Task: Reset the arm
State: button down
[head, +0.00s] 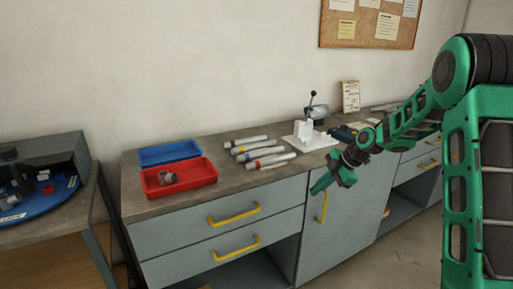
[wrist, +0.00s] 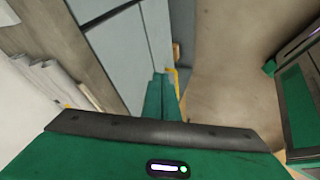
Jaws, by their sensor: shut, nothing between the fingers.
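My gripper (head: 320,185) is at the end of my green arm, in front of the bench's front edge in the head view. It hangs over the floor side, near the grey cabinet door, clear of the bench top. In the wrist view its green fingers (wrist: 162,98) lie together, shut with nothing between them. Behind them show the grey cabinet fronts (wrist: 120,50) and the floor (wrist: 225,80).
On the bench (head: 225,193) stand a red tray (head: 200,173) holding a grey part, a blue tray (head: 170,154), several tubes (head: 265,152) and a white jig (head: 315,140) with a lever. Yellow drawer handles (head: 235,214) stick out in front. A blue turntable (head: 45,202) is at the left.

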jog(key=s+d+r+m+h, duration=0.1)
jog(key=s+d+r+m, duration=0.2)
jog(key=s+m, duration=0.3)
jog(key=s+d+r+m+g+h, duration=0.1)
jog(key=s+d+r+m+h, duration=0.2)
jog(key=s, duration=0.6)
jog(key=s+d+r+m, duration=0.2)
jog(key=s+d+m, duration=0.25)
jog(key=s, duration=0.25)
jog(key=s+d+m+g+h, duration=0.1)
jog(key=s+d+m+g, duration=0.1)
jog(key=s+m, duration=1.1)
jog(key=s, duration=1)
jog(key=shift+s+f+g+h, duration=0.15)
jog(key=shift+f+g+h, duration=0.15)
jog(key=shift+f, duration=0.05)
jog(key=shift+w+f, duration=0.25)
jog(key=shift+w, duration=0.35)
jog(key=c, duration=2.4)
grip_release()
jog(key=shift+c, duration=0.2)
